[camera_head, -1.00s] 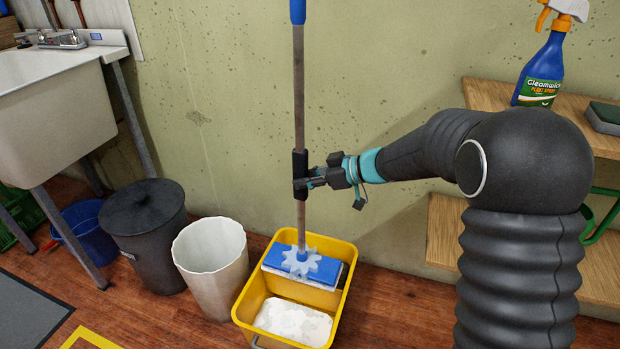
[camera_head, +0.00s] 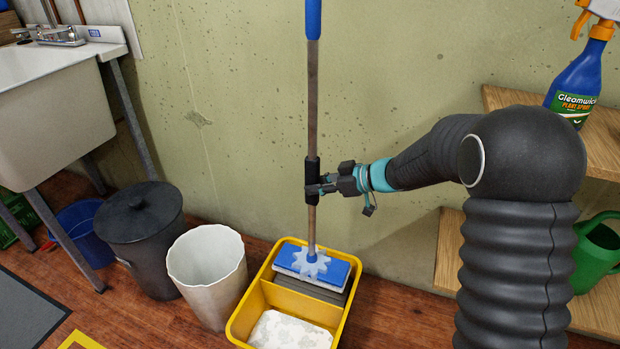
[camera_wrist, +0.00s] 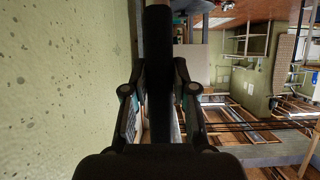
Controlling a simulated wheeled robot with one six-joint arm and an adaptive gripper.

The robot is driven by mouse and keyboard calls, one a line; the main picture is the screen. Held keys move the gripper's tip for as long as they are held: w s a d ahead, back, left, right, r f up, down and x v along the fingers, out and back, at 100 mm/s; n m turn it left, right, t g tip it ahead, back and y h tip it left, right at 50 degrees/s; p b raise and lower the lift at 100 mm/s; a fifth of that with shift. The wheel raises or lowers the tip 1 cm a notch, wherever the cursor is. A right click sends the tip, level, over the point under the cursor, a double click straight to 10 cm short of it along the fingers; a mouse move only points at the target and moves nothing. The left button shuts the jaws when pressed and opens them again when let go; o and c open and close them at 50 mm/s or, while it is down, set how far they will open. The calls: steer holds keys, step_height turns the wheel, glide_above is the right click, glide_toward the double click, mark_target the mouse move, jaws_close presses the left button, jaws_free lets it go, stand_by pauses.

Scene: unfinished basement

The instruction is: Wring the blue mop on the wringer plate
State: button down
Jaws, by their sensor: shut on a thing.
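The blue mop (camera_head: 327,271) has a flat blue head with a pale blue gear-shaped joint and an upright grey-brown pole. Its head is over the back part of the yellow bucket (camera_head: 348,318). The dark grey wringer plate (camera_head: 312,291) shows just in front of and below the head; I cannot tell whether they touch. My gripper (camera_head: 313,190) is shut on the black grip of the pole, well above the bucket. In the wrist view the fingers (camera_wrist: 160,100) stand on both sides of the black grip (camera_wrist: 158,60); the mop head is out of that view.
A white bin (camera_head: 208,275) and a lidded dark bin (camera_head: 140,235) stand left of the bucket. The wall is close behind. Wooden shelves (camera_head: 585,295) at right hold a spray bottle (camera_head: 575,85) and a green watering can (camera_head: 598,250).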

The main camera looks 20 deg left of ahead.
mark_target(318, 198)
steer(key=shift+f, duration=0.7)
step_height(318, 198, down, 3)
steer(key=shift+a+f+b, duration=0.1)
steer(key=shift+b, duration=1.05)
steer(key=shift+f+b, duration=0.35)
steer(key=shift+f, duration=1.6)
steer(key=shift+s+f+p, duration=0.1)
steer(key=shift+f+p, duration=1.35)
steer(key=shift+f, duration=0.15)
stand_by(1.0)
